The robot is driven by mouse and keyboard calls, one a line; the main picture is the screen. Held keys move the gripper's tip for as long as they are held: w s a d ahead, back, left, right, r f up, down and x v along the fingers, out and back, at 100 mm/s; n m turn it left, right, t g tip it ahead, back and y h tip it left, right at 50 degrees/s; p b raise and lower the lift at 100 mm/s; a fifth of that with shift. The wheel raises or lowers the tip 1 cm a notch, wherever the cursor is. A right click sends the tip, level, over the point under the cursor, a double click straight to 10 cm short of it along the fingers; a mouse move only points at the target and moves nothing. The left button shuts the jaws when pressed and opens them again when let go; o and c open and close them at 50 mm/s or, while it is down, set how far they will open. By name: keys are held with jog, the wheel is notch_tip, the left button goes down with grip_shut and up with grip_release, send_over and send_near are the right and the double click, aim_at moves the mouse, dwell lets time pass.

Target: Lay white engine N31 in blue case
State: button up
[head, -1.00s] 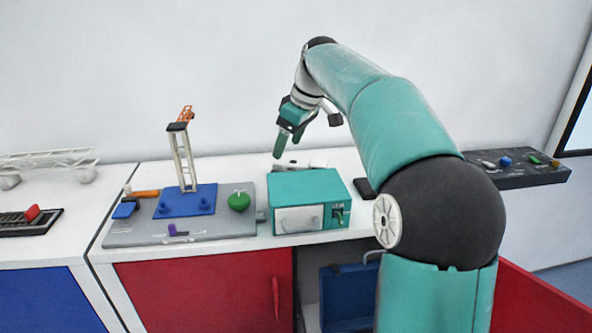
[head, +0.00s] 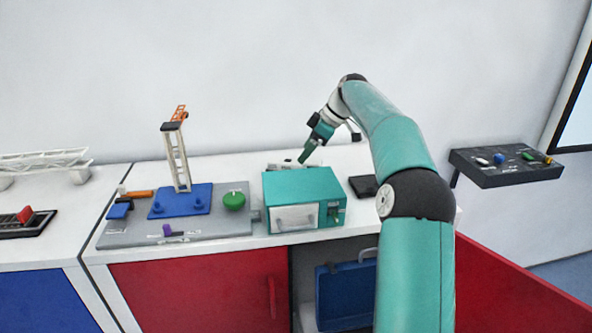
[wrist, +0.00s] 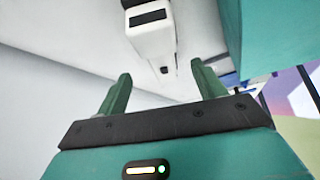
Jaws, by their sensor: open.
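A white block-like engine (wrist: 152,40) with a black label lies on the counter in the wrist view, ahead of my fingers; I cannot read its marking. In the head view a white piece (head: 281,166) shows behind the teal box, mostly hidden by it. My gripper (wrist: 160,75) is open, its two green fingers apart and empty, pointing towards the engine. In the head view my gripper (head: 304,158) is low behind the teal box. The blue case (head: 343,297) stands in the open cabinet under the counter, partly hidden by my arm.
The teal box (head: 303,187) stands close in front of my gripper. A black pad (head: 364,186) lies right of it. A grey board (head: 210,232) with a blue-based crane tower (head: 178,160) is at left. A dark shelf (head: 507,172) with small coloured pieces is at right. A red door hangs open.

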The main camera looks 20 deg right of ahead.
aim_at(295, 165)
jog(key=x, duration=0.7)
jog(key=shift+a+f, duration=0.1)
jog(key=shift+f, duration=0.15)
jog(key=c, duration=1.3)
jog(key=shift+c, duration=0.2)
jog(key=shift+r, duration=0.1)
notch_tip(295, 165, up, 9)
jog(key=shift+r, duration=0.45)
jog(key=shift+s, duration=0.1)
